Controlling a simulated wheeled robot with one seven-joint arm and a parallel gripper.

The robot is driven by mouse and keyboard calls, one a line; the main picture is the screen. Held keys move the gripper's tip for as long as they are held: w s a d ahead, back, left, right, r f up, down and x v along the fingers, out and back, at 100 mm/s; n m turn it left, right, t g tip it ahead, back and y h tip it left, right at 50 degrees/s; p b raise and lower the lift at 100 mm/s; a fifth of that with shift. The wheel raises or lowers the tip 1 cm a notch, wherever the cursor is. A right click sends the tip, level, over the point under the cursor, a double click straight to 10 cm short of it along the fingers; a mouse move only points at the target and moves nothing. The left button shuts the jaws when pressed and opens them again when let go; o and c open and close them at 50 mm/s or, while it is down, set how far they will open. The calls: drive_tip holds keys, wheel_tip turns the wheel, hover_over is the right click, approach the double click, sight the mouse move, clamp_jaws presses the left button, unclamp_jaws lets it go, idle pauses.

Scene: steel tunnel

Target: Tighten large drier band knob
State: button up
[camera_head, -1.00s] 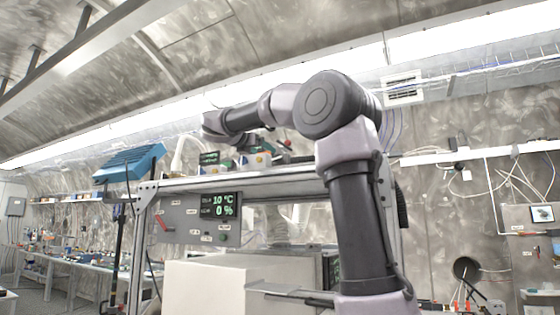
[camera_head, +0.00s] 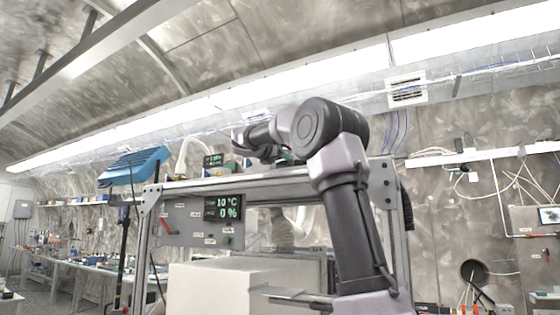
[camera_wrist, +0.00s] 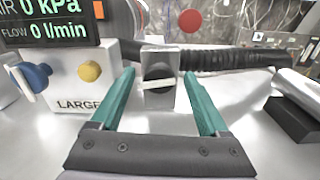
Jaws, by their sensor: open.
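In the wrist view, a dark round knob with a pale bar across it (camera_wrist: 158,82) sits on the front of a small grey block. A white box marked LARGE (camera_wrist: 72,77) stands to its left, with a yellow round button (camera_wrist: 89,71) and a blue knob (camera_wrist: 34,76). I cannot tell for certain which is the band knob. My gripper (camera_wrist: 158,77) is open, its teal fingers to the left and right of the dark knob in the picture, with no visible contact. In the head view my arm hides most of the gripper.
A black ribbed hose (camera_wrist: 225,59) runs right from behind the grey block. A dark block (camera_wrist: 291,118) lies at the right on the bright shelf top (camera_wrist: 265,150). A display (camera_wrist: 50,22) stands above the white box. A red disc (camera_wrist: 190,21) shows behind.

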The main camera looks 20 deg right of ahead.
clamp_jaws()
drive_tip(key=shift+m, duration=0.3)
drive_tip(key=m, duration=0.8)
drive_tip(key=shift+f+m, duration=0.1)
drive_tip(key=shift+m, duration=0.2)
drive_tip(key=m, duration=0.4)
drive_tip(key=shift+s+f+m, duration=0.1)
drive_tip(key=shift+m, duration=2.1)
